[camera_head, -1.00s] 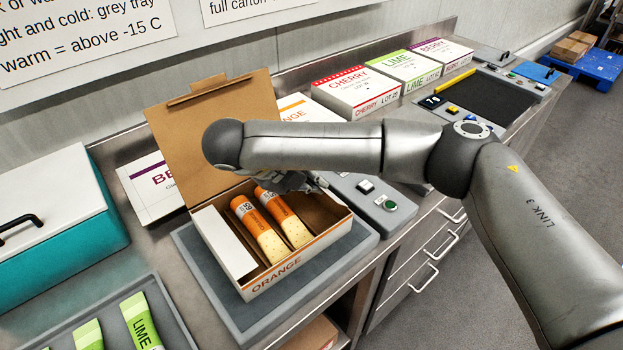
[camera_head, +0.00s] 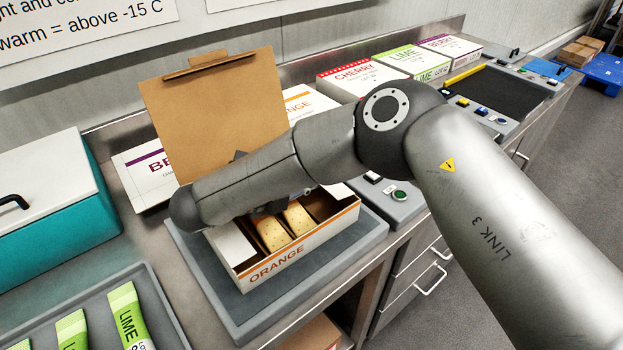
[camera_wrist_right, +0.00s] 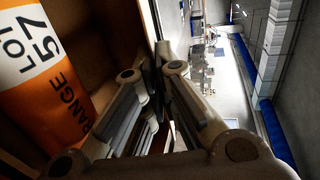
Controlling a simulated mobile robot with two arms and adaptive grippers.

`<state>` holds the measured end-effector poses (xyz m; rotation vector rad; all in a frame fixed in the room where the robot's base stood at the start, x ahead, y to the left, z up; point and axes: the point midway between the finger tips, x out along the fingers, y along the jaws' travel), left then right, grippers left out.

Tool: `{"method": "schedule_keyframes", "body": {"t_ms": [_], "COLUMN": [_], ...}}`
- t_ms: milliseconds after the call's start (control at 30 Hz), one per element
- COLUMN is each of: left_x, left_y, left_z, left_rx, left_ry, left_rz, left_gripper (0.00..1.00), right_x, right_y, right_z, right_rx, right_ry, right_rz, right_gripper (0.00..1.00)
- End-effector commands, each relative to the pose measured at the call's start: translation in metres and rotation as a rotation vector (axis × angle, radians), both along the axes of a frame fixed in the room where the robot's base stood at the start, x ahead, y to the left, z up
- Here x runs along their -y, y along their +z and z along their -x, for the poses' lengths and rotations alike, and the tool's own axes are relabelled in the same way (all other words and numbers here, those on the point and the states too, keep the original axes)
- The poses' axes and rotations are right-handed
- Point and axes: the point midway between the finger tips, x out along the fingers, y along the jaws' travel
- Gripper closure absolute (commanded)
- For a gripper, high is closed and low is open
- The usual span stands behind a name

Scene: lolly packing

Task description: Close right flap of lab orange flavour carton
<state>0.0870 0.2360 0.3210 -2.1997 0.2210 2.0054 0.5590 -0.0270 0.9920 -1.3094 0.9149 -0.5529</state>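The orange carton (camera_head: 301,250) sits on a grey platform, its tall brown lid (camera_head: 222,110) standing open at the back. A white flap (camera_head: 231,243) is folded inward at its left end. Two orange lollies (camera_head: 272,234) lie inside, partly covered by my right arm. A white patch (camera_head: 341,193) shows at the right end; I cannot tell if it is the right flap. My left gripper is out of view.
A grey tray (camera_head: 171,322) with lime lollies and a teal cooler box (camera_head: 60,215) stand at left. A button panel (camera_head: 405,211) is right of the carton. Closed cherry (camera_head: 352,78), lime and berry cartons line the back.

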Motion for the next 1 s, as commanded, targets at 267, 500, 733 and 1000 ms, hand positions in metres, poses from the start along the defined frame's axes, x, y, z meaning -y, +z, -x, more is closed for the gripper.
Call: {"method": "schedule_keyframes", "body": {"t_ms": [267, 500, 733, 1000], "left_x": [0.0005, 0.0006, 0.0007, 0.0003], "left_y": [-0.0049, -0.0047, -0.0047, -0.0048], "left_z": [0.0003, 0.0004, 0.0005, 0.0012], "left_rx": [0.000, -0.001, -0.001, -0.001], "left_ry": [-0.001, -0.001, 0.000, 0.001], "left_rz": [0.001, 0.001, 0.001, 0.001], "left_gripper": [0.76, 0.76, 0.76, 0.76], "right_x": [-0.0003, -0.0002, -0.0003, -0.0003], "right_y": [-0.0013, -0.0012, -0.0012, -0.0010], "right_z": [0.0002, 0.0003, 0.0003, 0.0003], "right_rx": [0.018, 0.017, 0.016, 0.016], "right_ry": [0.000, 0.000, 0.000, 0.000], "right_rz": [0.025, 0.025, 0.025, 0.024], "right_gripper": [1.00, 1.00, 0.76, 0.76]}}
